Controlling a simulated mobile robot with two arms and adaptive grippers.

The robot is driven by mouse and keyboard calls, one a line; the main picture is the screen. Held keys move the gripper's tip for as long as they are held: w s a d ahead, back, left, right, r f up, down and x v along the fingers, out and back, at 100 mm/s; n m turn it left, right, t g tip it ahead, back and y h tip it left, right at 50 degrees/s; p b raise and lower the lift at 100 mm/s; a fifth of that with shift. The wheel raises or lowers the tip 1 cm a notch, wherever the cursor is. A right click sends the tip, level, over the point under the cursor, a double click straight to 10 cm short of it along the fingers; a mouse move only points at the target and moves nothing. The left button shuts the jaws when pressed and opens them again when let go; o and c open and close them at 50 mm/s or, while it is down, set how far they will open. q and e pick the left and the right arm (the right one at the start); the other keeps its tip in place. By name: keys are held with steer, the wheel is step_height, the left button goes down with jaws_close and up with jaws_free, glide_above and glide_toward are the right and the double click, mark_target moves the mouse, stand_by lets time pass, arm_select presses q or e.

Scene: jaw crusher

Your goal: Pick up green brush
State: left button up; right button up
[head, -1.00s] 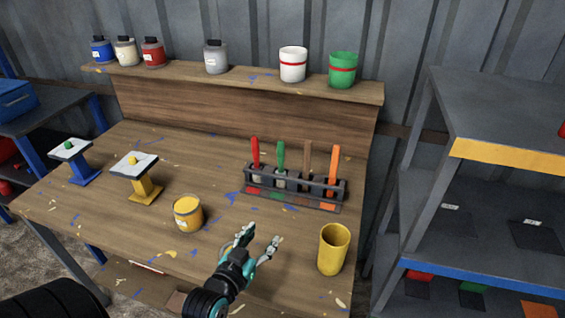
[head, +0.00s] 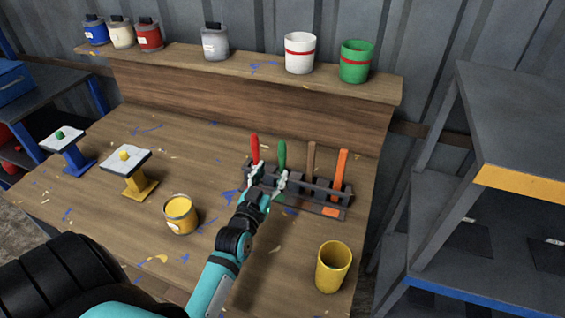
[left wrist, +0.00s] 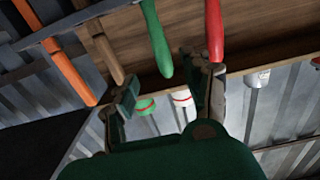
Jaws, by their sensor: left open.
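The green brush (head: 282,154) stands handle up in the dark brush rack (head: 318,203), between a red brush (head: 254,147) and a brown one (head: 311,158). My left gripper (head: 268,178) is open at the front of the rack, by the red and green brushes. In the left wrist view, the green handle (left wrist: 156,38) shows ahead of the gap between the open fingers (left wrist: 167,85). The red handle (left wrist: 214,30) is close to the right finger there. The lower part of the green brush is hidden behind my gripper. My right gripper is not in view.
An orange brush (head: 341,172) stands at the rack's right end. A yellow cup (head: 333,268) and an open yellow paint can (head: 180,215) stand on the workbench (head: 110,222). The raised shelf behind holds a white pot (head: 299,55), a green pot (head: 357,62) and several jars.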

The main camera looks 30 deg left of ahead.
mark_target(281, 155)
arm_select(q)
steer(key=x, duration=0.3)
steer(key=shift+w+a, duration=0.1)
steer(key=shift+w, duration=0.15)
steer(key=shift+w+a+p, duration=0.1)
steer(key=shift+w+p, duration=0.2)
steer(key=shift+w, duration=0.2)
steer(key=shift+w+a, duration=0.1)
steer(key=shift+w, duration=0.15)
steer(key=p+x, duration=0.1)
steer(key=x, duration=0.2)
steer(key=shift+w+a, duration=0.15)
steer(key=shift+w, duration=0.2)
steer(key=shift+w+a+f, duration=0.15)
steer(key=shift+w, duration=0.3)
steer(key=shift+s, duration=0.1)
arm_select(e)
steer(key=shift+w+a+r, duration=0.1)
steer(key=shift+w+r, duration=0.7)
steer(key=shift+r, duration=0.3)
arm_select(q)
steer(key=shift+c, duration=0.9)
jaws_close()
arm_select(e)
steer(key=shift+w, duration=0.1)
